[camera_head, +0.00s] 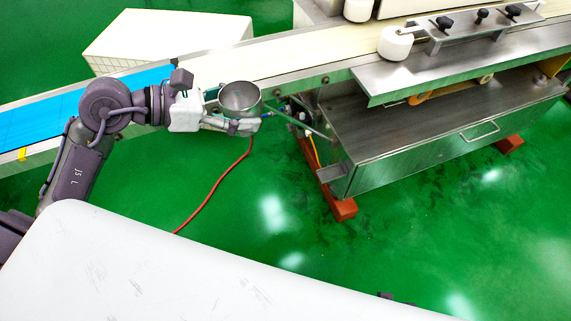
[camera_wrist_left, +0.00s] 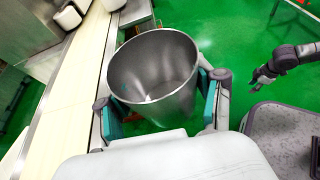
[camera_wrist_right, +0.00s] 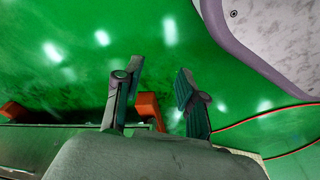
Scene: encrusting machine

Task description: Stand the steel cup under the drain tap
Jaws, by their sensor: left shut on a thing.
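The steel cup (camera_head: 240,98) is upright and open-topped in the head view, in front of the conveyor edge and left of the steel cabinet. My left gripper (camera_head: 241,108) is shut on it, a finger on each side. The left wrist view shows the cup (camera_wrist_left: 153,75) from above between the teal finger pads; its inside looks empty apart from a small bright spot. My right gripper (camera_wrist_right: 160,66) is open and empty over the green floor. I cannot pick out the drain tap for sure; small fittings and hoses (camera_head: 292,110) show at the cabinet's left end.
The pale conveyor belt (camera_head: 290,48) runs behind the cup, with a blue belt section (camera_head: 60,117) at left. The steel cabinet (camera_head: 430,125) stands right of the cup on orange feet (camera_head: 342,208). A red hose (camera_head: 212,190) lies on the otherwise clear green floor.

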